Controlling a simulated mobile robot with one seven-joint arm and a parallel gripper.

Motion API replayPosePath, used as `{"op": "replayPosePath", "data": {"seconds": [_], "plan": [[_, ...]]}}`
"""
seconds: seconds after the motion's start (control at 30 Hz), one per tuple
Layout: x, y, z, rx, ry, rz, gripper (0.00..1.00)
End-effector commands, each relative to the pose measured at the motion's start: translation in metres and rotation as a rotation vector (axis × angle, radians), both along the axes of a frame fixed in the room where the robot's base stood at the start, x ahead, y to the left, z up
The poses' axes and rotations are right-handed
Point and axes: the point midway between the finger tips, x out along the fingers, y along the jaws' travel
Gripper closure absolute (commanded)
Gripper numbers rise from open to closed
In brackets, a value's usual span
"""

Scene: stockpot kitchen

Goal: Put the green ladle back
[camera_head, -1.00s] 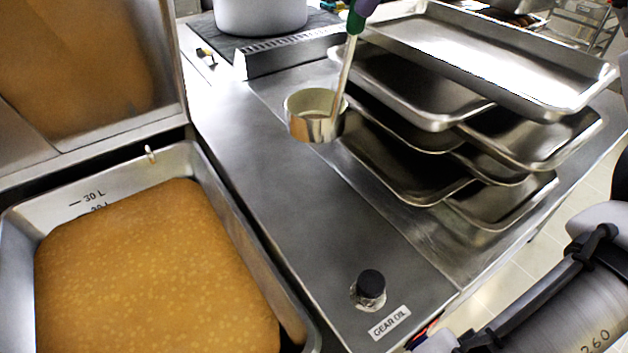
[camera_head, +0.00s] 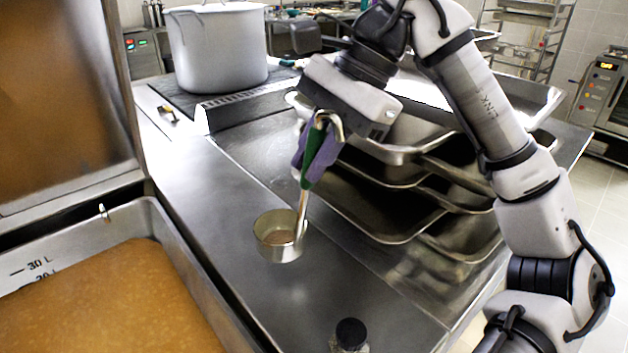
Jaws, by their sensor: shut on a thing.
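The green ladle (camera_head: 316,152) has a green handle with a hooked metal top, a metal stem and a round metal bowl (camera_head: 280,236). My gripper (camera_head: 308,148), with purple fingers, is shut on the green handle. The ladle hangs nearly upright, bowl down, over the steel counter (camera_head: 215,200). The bowl looks a little above the counter, though the exact gap is hard to tell. Some brown residue shows inside the bowl. The far finger is partly hidden behind the handle.
A large pot (camera_head: 216,50) stands at the back on a dark hob. Stacked steel trays (camera_head: 370,205) lie right of the ladle, close to my gripper. A vat (camera_head: 165,235) of brown liquid is at the left. A black knob (camera_head: 351,333) rises at the front.

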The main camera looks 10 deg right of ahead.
Motion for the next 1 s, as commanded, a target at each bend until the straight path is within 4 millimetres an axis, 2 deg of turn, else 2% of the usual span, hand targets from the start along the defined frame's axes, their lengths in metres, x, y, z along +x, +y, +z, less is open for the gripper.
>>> {"op": "replayPosePath", "data": {"seconds": [0.3,0.67,0.7,0.83,0.87,1.0], "plan": [[0.000,0.000,-0.036,0.001,0.001,0.000,1.00],[0.000,0.000,-0.042,0.001,-0.001,0.000,1.00],[0.000,0.000,-0.043,0.000,0.000,0.000,0.83],[0.000,0.000,-0.041,0.000,0.000,0.000,0.67],[0.000,0.000,-0.041,0.000,0.000,0.000,0.63],[0.000,0.000,-0.041,0.000,0.000,0.000,0.63]]}}
